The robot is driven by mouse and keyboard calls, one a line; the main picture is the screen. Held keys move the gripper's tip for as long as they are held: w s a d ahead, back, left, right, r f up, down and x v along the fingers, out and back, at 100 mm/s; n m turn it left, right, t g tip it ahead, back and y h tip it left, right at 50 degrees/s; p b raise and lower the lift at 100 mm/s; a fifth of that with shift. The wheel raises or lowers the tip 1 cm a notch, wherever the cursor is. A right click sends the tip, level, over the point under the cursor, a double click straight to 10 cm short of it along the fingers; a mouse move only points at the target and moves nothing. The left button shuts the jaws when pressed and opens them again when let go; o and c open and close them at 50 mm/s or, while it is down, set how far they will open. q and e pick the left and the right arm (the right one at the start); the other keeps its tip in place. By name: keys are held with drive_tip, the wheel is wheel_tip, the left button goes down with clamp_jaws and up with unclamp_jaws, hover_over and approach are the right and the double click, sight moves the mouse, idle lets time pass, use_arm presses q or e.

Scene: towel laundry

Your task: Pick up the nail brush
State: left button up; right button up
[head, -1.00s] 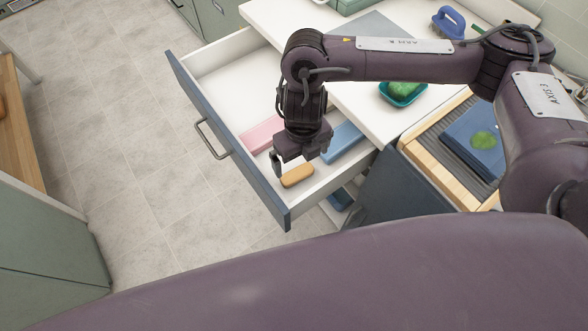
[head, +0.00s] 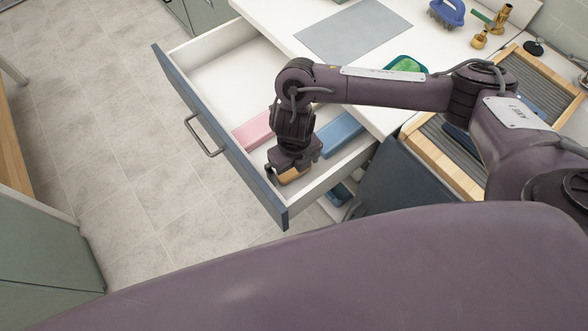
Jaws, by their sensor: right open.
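The nail brush, a small tan wooden block (head: 292,177), lies in the front right corner of the open drawer (head: 222,78). It is mostly hidden beneath my right gripper (head: 287,171). My right gripper points down into the drawer, open, right over the brush. I cannot tell whether its fingers touch the brush. My left gripper is not in view.
A pink block (head: 252,131) and a blue block (head: 340,132) lie in the drawer near the gripper. The drawer's far left part is empty. The counter above holds a grey mat (head: 352,30), a green-teal dish (head: 407,64) and a blue-handled brush (head: 447,13).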

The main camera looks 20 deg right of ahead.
sight(294, 169)
drive_tip(key=shift+c, duration=0.4)
drive_tip(key=c, duration=0.7)
drive_tip(key=shift+r, duration=0.1)
drive_tip(key=shift+c, duration=0.2)
wheel_tip(294, 169, up, 20)
drive_tip(key=p, duration=0.3)
drive_tip(key=shift+p, duration=0.3)
